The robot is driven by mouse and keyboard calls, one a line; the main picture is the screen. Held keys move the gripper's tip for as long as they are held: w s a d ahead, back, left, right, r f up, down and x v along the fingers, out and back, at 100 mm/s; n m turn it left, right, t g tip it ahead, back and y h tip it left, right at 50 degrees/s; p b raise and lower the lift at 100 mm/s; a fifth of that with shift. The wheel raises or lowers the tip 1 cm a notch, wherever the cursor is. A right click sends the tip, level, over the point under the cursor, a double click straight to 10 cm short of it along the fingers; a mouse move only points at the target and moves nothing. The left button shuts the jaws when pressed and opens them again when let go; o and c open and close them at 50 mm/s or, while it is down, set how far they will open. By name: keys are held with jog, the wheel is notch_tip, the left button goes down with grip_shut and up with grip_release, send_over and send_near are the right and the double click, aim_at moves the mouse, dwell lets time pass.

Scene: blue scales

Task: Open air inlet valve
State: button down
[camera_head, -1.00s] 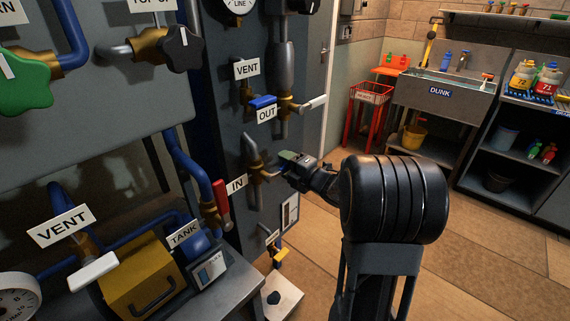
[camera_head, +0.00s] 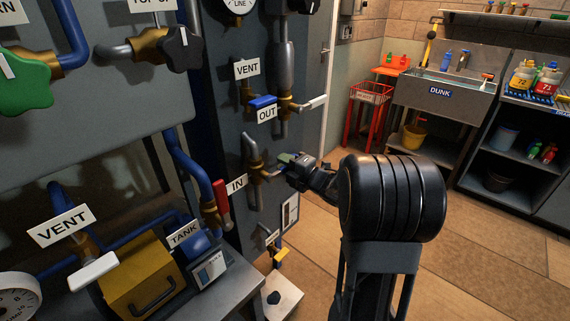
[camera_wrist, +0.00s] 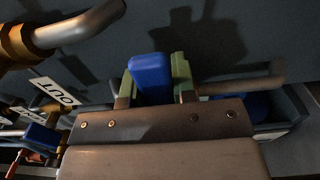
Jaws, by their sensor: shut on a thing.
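The valve by the IN label (camera_head: 237,184) has a brass body (camera_head: 256,169) on a grey vertical pipe on the dark panel. My gripper (camera_head: 284,160) is at the right of this valve, in front of the panel. In the wrist view, my gripper (camera_wrist: 154,82) has its green fingertips on both sides of a blue handle (camera_wrist: 151,77), shut on it. In the head view this handle is mostly hidden by my gripper.
Above is the OUT label (camera_head: 266,114), with a blue handle (camera_head: 262,102) and a white handle (camera_head: 314,103) beside it. A red handle (camera_head: 221,194) is left of the IN label. A yellow box (camera_head: 143,283) stands lower left. Open floor lies to the right.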

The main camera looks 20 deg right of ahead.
jog(key=shift+n+b, duration=0.4)
jog(key=shift+b, duration=0.25)
jog(key=shift+s+a+r+n+b, duration=0.55)
jog(key=shift+a+r+n+b, duration=0.7)
jog(key=shift+n+b, duration=1.9)
jog(key=shift+s+a+r+n+b, duration=0.55)
jog(key=shift+a+r+n+b, duration=0.7)
jog(key=shift+n+b, duration=1.85)
jog(key=shift+s+a+r+n+b, duration=0.55)
jog(key=shift+a+r+n+b, duration=0.7)
jog(key=shift+n+b, duration=1.85)
jog(key=shift+d+r+m+b, duration=0.15)
jog(key=shift+r+m+b, duration=0.05)
jog(key=shift+m+b, duration=0.45)
jog(key=c, duration=0.9)
grip_release()
jog(key=shift+s, duration=0.1)
jog(key=p+v, duration=0.1)
jog(key=v, duration=1.2)
jog(key=shift+s+d+p, duration=0.2)
jog(key=shift+s+p, duration=0.05)
jog(key=shift+p, duration=0.1)
